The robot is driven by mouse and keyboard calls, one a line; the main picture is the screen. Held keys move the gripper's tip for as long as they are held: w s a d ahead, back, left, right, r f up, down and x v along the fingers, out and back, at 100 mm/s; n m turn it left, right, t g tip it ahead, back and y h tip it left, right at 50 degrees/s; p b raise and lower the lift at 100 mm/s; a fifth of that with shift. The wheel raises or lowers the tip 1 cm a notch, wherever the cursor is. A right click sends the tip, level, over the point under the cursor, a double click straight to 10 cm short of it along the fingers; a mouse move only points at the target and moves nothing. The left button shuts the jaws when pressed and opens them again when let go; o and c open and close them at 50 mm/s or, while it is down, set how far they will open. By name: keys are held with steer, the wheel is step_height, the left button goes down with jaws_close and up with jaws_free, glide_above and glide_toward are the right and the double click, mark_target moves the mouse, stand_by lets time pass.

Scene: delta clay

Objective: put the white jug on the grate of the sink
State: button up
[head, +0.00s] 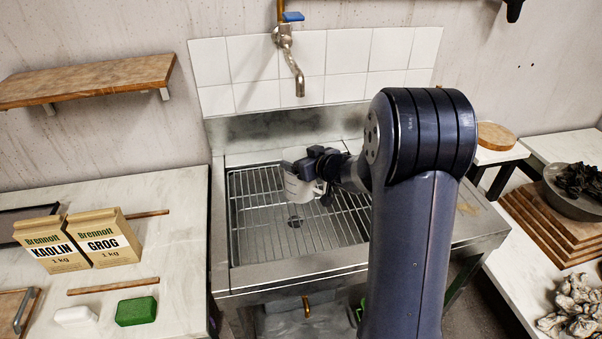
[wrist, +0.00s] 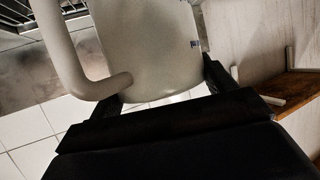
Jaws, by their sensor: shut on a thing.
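The white jug (head: 299,188) is held in my gripper (head: 301,165) over the sink in the head view. In the wrist view the jug (wrist: 150,45) fills the upper middle, its curved handle on the left, and the dark fingers of my gripper (wrist: 165,100) are shut on it. The wire grate (head: 248,222) lies across the steel sink (head: 222,240). The jug overlaps the back middle of the grate in the picture; I cannot tell whether its base touches the bars. My gripper hides part of the jug's top.
A tap (head: 298,80) hangs from the tiled wall (head: 350,50) behind the sink. Bags of kaolin (head: 52,248) and grog (head: 105,238) stand on the left table, with a green block (head: 136,311) in front. The grate's front and left are clear.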

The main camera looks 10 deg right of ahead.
steer(key=shift+f, duration=1.55)
steer(key=shift+f+b, duration=0.2)
steer(key=shift+b, duration=0.15)
steer(key=o, duration=1.3)
steer(key=v, duration=0.8)
steer(key=p+v, duration=0.1)
steer(key=v, duration=0.3)
steer(key=shift+r, duration=0.3)
